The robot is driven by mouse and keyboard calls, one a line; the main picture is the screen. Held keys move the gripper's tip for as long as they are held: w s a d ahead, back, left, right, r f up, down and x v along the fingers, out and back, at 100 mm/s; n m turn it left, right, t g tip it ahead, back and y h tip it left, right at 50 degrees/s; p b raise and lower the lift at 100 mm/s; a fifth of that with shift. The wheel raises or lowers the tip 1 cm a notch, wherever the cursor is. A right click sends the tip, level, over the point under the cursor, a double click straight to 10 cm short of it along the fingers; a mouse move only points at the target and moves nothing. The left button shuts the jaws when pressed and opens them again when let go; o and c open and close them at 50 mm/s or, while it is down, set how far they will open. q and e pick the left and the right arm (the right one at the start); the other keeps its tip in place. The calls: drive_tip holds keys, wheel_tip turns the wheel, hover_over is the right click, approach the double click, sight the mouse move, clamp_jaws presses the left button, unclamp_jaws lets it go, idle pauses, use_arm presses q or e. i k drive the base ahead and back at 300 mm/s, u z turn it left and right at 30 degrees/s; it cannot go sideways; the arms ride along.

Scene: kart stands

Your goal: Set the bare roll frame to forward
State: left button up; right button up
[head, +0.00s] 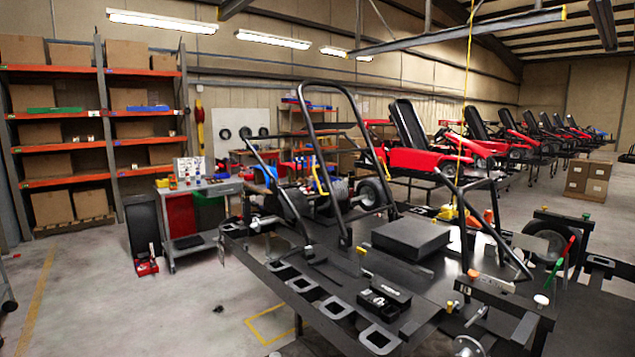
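A bare black tubular roll frame (318,160) stands up from a dark flat kart chassis (300,290) on a stand in the middle of the head view. Its tall hoop rises at the centre with a rounded top, leaning slightly left. Thinner bent black tubes stand to its left (277,187) and to its right (487,228); I cannot tell whether they belong to the same frame. The frame's lower joints are partly hidden by chassis parts. Neither of my grippers is in view.
A black box (410,237) and a small black case (384,297) lie on the chassis. A grey tool cart (207,187) and a red jack (146,265) stand at left. Red karts (415,160) line the back right. Bare floor is free at lower left.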

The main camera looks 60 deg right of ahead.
sight(311, 126)
drive_tip(key=z, duration=0.25)
drive_tip(key=i, duration=1.6)
drive_tip(key=z, duration=1.05)
drive_tip(key=i, duration=1)
drive_tip(key=z, duration=1.15)
